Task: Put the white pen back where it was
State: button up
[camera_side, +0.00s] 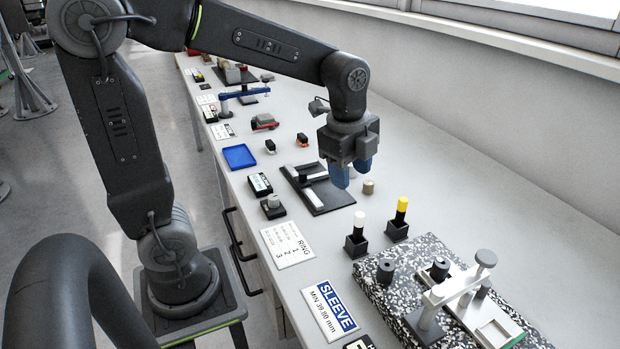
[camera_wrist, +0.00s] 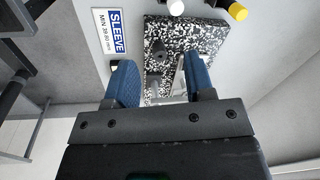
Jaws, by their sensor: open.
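The white pen (camera_side: 360,220) stands upright in a small black holder (camera_side: 356,247) on the bench. Its white top also shows at the upper edge of the wrist view (camera_wrist: 175,6). A yellow-topped pen (camera_side: 402,205) stands in a similar black holder (camera_side: 397,231) to its right; it shows in the wrist view too (camera_wrist: 237,11). My gripper (camera_side: 352,178) has blue fingers, is open and hangs above the bench, beyond the white pen in the side view.
A speckled stone plate (camera_side: 375,285) with a grey measuring stand (camera_side: 452,285) lies near the pens. A tan cylinder (camera_side: 369,187) and a black tray with white bars (camera_side: 330,196) are by my gripper. A SLEEVE sign (camera_side: 330,310) lies at the front edge.

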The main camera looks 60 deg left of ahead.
jog(key=s+d+r+n+t, duration=0.2)
jog(key=s+n+t, duration=0.2)
jog(key=s+n, duration=0.8)
jog(key=n, duration=0.2)
jog(key=shift+n, duration=0.4)
